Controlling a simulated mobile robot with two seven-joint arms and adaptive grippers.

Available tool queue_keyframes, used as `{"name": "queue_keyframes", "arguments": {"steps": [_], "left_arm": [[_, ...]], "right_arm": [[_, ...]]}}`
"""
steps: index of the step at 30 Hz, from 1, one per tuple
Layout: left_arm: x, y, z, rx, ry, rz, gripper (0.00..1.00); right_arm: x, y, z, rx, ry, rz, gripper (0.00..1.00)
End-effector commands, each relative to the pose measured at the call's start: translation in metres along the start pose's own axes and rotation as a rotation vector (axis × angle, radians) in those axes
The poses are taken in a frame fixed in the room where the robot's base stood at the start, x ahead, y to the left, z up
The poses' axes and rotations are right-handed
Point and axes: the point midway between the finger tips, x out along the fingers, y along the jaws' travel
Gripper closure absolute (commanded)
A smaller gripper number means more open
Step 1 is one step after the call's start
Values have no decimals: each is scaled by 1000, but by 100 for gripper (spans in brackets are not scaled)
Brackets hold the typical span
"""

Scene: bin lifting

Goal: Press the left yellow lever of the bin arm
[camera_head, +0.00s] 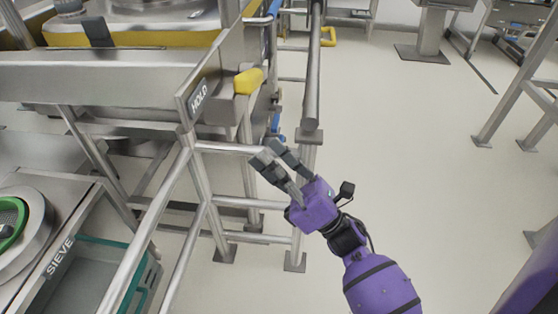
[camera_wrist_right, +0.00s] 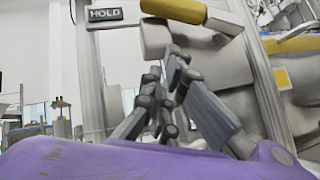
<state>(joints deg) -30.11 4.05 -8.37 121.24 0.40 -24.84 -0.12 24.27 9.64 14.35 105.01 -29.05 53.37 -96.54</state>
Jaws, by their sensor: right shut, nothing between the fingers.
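A yellow lever (camera_head: 249,81) sticks out beside the HOLD sign (camera_head: 199,96) on the metal frame, left of a second yellow part (camera_head: 328,37) further back. My right gripper (camera_head: 270,156), on a purple wrist, is below and slightly right of this lever, apart from it. Its grey fingers are shut and empty, pointing up and left. In the right wrist view, a yellow lever (camera_wrist_right: 173,10) on a pale block shows above the fingers (camera_wrist_right: 172,78), next to the HOLD sign (camera_wrist_right: 105,15). My left gripper is out of view.
Metal rails and legs (camera_head: 200,190) stand left of and behind my right gripper. A SIEVE station (camera_head: 62,255) with a teal-edged bin is at the lower left. The pale floor (camera_head: 415,130) to the right is largely clear.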

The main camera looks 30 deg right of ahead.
Motion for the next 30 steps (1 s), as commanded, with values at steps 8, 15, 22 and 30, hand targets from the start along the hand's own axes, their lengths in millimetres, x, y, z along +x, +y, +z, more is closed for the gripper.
{"name": "queue_keyframes", "arguments": {"steps": [8, 15, 22, 30], "left_arm": [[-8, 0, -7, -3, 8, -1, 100], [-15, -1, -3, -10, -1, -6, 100], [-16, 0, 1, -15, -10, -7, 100], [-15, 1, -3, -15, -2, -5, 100]], "right_arm": [[60, 1, 3, -2, -1, 4, 100], [79, 0, 25, -1, 1, 1, 100], [83, 0, 29, 0, 0, 0, 100], [83, 0, 29, 2, 0, -2, 100]]}}
